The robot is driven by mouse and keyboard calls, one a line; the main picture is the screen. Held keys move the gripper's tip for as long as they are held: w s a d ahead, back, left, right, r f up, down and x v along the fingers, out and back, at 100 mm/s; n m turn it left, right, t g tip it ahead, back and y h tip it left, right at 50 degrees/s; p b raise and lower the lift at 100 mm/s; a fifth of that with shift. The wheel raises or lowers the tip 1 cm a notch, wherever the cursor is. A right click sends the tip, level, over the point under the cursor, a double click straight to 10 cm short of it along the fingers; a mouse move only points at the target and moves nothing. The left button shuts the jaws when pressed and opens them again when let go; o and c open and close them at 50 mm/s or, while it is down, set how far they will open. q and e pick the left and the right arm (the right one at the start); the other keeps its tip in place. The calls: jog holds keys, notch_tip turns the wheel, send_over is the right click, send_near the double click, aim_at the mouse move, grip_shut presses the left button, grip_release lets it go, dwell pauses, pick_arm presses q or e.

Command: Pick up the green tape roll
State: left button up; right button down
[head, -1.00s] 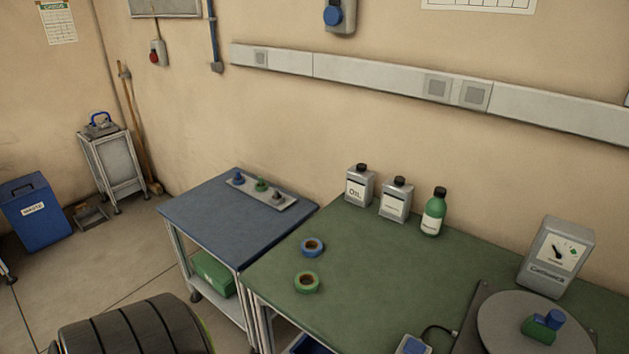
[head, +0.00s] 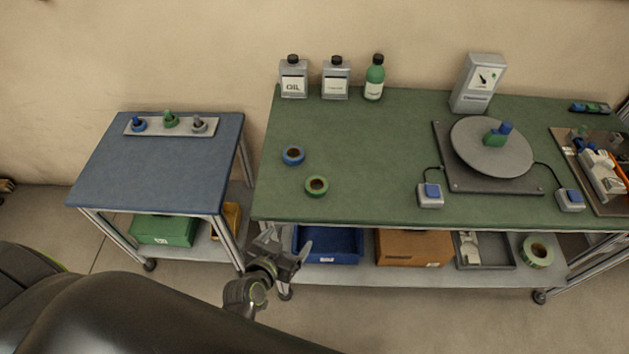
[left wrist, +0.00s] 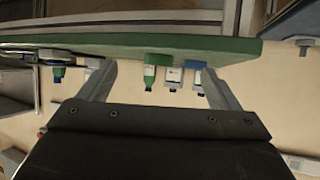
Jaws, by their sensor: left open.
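The green tape roll (head: 316,186) lies flat on the green table top (head: 380,207), near its front left part. A blue tape roll (head: 293,155) lies just behind it and a little left, apart from it. My left gripper (head: 291,249) is open and empty, in front of the green table's front edge and below the roll. In the left wrist view its two fingers (left wrist: 155,85) stand wide apart with the table edge and bottles beyond them. My right gripper is not in view.
Two grey cans (head: 293,80) and a green bottle (head: 374,79) stand at the table's back. A turntable (head: 490,165) is to the right. A blue-topped table (head: 165,170) stands left, across a gap. A tape roll (head: 537,252) lies on the lower shelf.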

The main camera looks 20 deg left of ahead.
pick_arm(q)
notch_tip(320, 180, up, 4)
jog(key=w+t, duration=0.1)
jog(key=w, duration=0.1)
send_near(312, 192)
jog(key=x, duration=0.2)
jog(key=b+x, duration=0.1)
jog(key=x, duration=0.1)
jog(key=shift+d+f, duration=0.25)
jog(key=shift+d, duration=0.1)
jog(key=shift+w+f, duration=0.15)
jog(key=shift+w, duration=0.35)
jog(key=shift+w+f+b, duration=0.1)
jog(key=shift+w+b, duration=0.15)
jog(key=shift+b, duration=0.1)
jog(key=b+x, duration=0.2)
jog(key=x, duration=0.1)
jog(key=shift+w+a, duration=0.15)
jog(key=shift+a, duration=0.05)
jog(key=shift+w+f+b, duration=0.2)
jog(key=shift+w+b, duration=0.4)
jog(key=shift+w, duration=0.05)
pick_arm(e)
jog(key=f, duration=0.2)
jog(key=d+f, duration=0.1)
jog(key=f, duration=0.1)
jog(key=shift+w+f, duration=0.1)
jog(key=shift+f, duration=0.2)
pick_arm(q)
jog(key=shift+r, duration=0.1)
